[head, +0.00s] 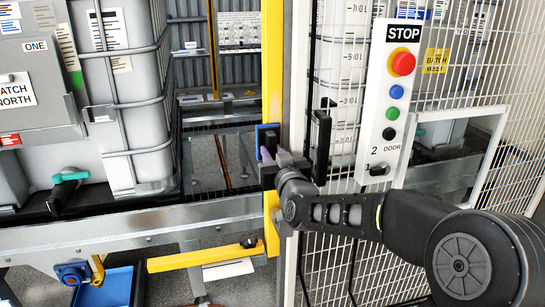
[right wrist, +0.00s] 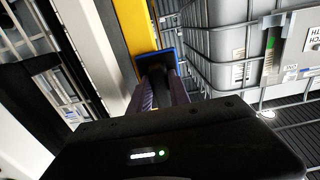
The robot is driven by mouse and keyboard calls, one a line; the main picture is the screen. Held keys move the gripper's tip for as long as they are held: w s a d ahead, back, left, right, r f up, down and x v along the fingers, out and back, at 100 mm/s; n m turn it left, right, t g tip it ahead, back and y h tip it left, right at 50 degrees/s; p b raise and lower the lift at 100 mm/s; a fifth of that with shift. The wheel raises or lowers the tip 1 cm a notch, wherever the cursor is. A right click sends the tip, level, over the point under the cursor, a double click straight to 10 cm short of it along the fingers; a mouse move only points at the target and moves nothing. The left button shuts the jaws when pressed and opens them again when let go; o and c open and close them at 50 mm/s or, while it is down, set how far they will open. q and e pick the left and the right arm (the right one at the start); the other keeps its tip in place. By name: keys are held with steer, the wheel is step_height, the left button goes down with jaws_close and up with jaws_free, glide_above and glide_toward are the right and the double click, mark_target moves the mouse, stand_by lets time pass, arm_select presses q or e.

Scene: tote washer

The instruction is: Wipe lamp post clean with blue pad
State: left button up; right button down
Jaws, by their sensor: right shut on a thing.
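A yellow upright post (head: 272,62) stands in the middle of the head view and runs out of the top; no lamp shows on it. It also shows in the right wrist view (right wrist: 136,28). My right gripper (head: 270,160) is shut on the blue pad (head: 263,132). The pad's blue edge (right wrist: 152,53) shows at the fingertips in the right wrist view. The pad is up against the post or very close to it; I cannot tell if they touch. The fingers hide part of the pad. My left gripper is not in view.
A white control panel (head: 391,100) with a red stop button stands just right of my right gripper, on a wire mesh fence (head: 330,250). Caged white tanks (head: 125,90) stand left. A low yellow bar (head: 200,258) and a blue bin (head: 118,287) lie below.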

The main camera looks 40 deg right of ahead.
step_height(320, 180, up, 2)
steer(key=shift+r+p, duration=0.2)
steer(key=shift+p, duration=0.2)
steer(key=shift+f+b, duration=0.25)
steer(key=shift+b, duration=0.05)
steer(key=shift+r+p, duration=1.35)
steer(key=shift+r, duration=0.95)
steer(key=shift+f, duration=0.1)
